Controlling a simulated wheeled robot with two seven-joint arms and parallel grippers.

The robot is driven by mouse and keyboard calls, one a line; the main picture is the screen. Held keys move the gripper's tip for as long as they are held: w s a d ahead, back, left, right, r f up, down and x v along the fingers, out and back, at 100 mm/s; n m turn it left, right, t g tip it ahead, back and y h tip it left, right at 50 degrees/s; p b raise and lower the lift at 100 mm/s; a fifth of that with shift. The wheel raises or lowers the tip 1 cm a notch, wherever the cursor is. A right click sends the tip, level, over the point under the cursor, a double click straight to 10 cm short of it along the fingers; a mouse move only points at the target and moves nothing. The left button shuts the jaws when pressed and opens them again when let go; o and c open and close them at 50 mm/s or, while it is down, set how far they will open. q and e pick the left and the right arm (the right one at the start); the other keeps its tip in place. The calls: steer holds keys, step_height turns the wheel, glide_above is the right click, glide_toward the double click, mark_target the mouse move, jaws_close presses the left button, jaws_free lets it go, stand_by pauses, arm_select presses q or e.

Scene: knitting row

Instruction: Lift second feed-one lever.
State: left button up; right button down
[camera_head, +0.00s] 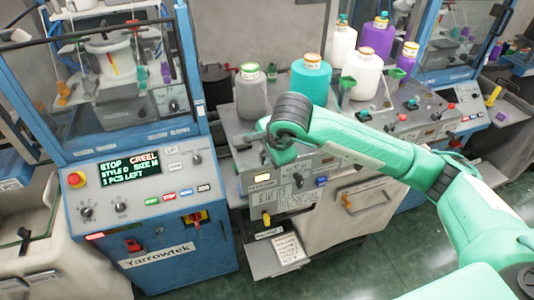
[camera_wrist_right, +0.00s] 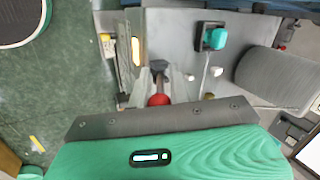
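My right gripper (camera_wrist_right: 160,76) points down at the grey creel panel (camera_wrist_right: 188,25) in the right wrist view. Its two pale fingers stand apart, with a red ball knob (camera_wrist_right: 158,100) and a small dark piece (camera_wrist_right: 158,65) between them. Whether the fingers touch the knob I cannot tell; I cannot read a label saying which lever it is. In the head view my right forearm crosses from the right, and the gripper body (camera_head: 283,153) sits over the panel in front of the grey cone, hiding the fingers and knob. My left gripper is not in view.
A grey yarn cone (camera_head: 251,95) and a teal cone (camera_head: 311,85) stand just behind my gripper. A teal guide (camera_wrist_right: 214,38) sits beside it. The blue machine's display (camera_head: 130,169) reads STOP CREEL. A small shelf (camera_head: 275,255) juts out below. Green floor lies in front.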

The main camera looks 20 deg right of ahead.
steer(key=shift+w+g+b, duration=0.3)
steer(key=shift+g+b, duration=0.4)
steer(key=shift+b, duration=0.1)
steer(key=shift+r+g+b, duration=0.1)
steer(key=shift+g+b, duration=0.25)
steer(key=shift+g, duration=0.15)
steer(key=c, duration=1.3)
jaws_free()
steer(key=shift+w, duration=0.1)
steer(key=shift+c, duration=0.2)
steer(key=shift+r, duration=0.15)
steer(key=shift+r, duration=0.35)
steer(key=b+v, duration=0.5)
steer(key=v, duration=0.8)
